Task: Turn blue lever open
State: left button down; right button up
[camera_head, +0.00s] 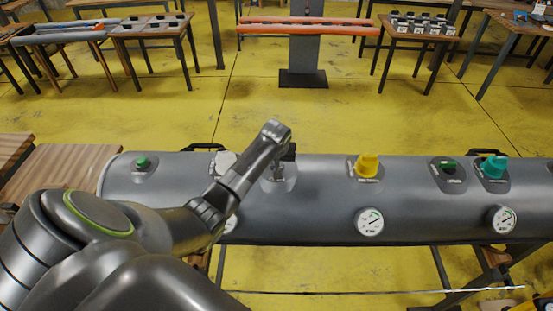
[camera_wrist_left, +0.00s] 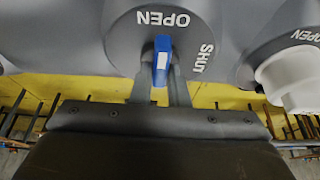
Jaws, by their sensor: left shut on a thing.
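The blue lever (camera_wrist_left: 162,62) stands on a grey round plate (camera_wrist_left: 125,25) marked OPEN and SHUT in the left wrist view. It points down in that picture, away from the OPEN mark, with SHUT to its right. My left gripper (camera_wrist_left: 162,88) has one finger on each side of the lever and is shut on it. In the head view my left gripper (camera_head: 284,158) reaches down over the grey tube and hides the lever. My right gripper is in neither view.
The grey tube (camera_head: 320,215) also carries a white valve (camera_head: 222,160), a yellow valve (camera_head: 367,166), a teal valve (camera_head: 494,166), green-topped fittings and round gauges (camera_head: 370,221). The white valve shows close beside the plate in the left wrist view (camera_wrist_left: 290,82). Tables stand at the back.

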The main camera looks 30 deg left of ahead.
pick_arm(q)
jog(key=shift+n, duration=0.3)
jog(key=c, duration=1.4)
grip_release()
jog(key=shift+r, duration=0.1)
jog(key=shift+s+d+r, duration=0.15)
jog(key=shift+d+r, duration=0.05)
jog(key=shift+r, duration=0.4)
jog(key=v, duration=1.6)
jog(key=shift+d, duration=0.15)
jog(key=shift+f, duration=0.1)
